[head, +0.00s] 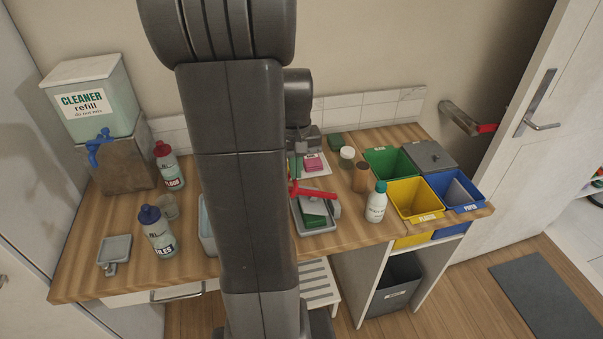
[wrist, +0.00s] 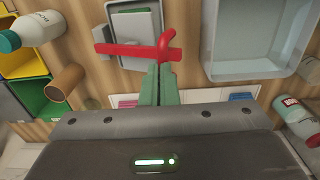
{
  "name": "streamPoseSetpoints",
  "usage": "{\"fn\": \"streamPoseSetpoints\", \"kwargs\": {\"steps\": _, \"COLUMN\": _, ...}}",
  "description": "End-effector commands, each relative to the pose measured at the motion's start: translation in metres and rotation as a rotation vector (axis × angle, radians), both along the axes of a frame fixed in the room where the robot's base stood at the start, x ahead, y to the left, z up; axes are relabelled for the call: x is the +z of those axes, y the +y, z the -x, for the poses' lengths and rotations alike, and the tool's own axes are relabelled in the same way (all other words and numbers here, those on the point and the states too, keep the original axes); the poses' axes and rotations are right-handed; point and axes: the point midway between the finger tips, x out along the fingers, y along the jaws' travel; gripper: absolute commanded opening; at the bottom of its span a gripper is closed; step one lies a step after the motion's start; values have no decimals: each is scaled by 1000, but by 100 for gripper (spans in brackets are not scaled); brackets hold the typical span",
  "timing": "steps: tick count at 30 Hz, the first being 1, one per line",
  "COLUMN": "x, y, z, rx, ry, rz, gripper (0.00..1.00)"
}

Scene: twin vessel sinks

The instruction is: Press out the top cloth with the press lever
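The press is a small grey tray (head: 322,229) near the counter's front edge, with a red lever (head: 312,190) over it. A light grey plate (head: 312,206) and a green piece (head: 313,219), perhaps cloth, are in the tray. I cannot tell separate cloths apart. In the wrist view the red lever (wrist: 130,50) lies across the grey press (wrist: 135,14). My gripper (wrist: 159,68) has its two grey-green fingers together, with their tips at the lever beside its upright red knob. I cannot tell whether they touch it. My arm hides part of the counter in the head view.
A white bottle (head: 376,203) and brown cup (head: 361,177) stand right of the press. Green, yellow and blue bins (head: 417,209) are further right. A grey basin (wrist: 222,71) lies beside the press. Cleaner bottles (head: 157,233) stand at left.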

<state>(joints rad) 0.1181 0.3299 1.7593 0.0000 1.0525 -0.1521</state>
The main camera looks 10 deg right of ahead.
Motion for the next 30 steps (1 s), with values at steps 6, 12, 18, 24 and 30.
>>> {"fn": "streamPoseSetpoints", "kwargs": {"steps": 6, "x": -7, "y": 3, "z": 0, "rx": 1, "ry": 1, "rz": 0, "gripper": 0}}
{"fn": "streamPoseSetpoints", "kwargs": {"steps": 12, "x": -13, "y": 6, "z": 0, "rx": 1, "ry": 1, "rz": 0, "gripper": 0}}
{"fn": "streamPoseSetpoints", "kwargs": {"steps": 18, "x": -18, "y": 8, "z": 1, "rx": 1, "ry": 1, "rz": 0, "gripper": 0}}
{"fn": "streamPoseSetpoints", "kwargs": {"steps": 24, "x": -24, "y": 11, "z": 1, "rx": 0, "ry": 1, "rz": 1, "gripper": 0}}
{"fn": "streamPoseSetpoints", "kwargs": {"steps": 30, "x": -29, "y": 14, "z": 1, "rx": 1, "ry": 1, "rz": 0, "gripper": 0}}
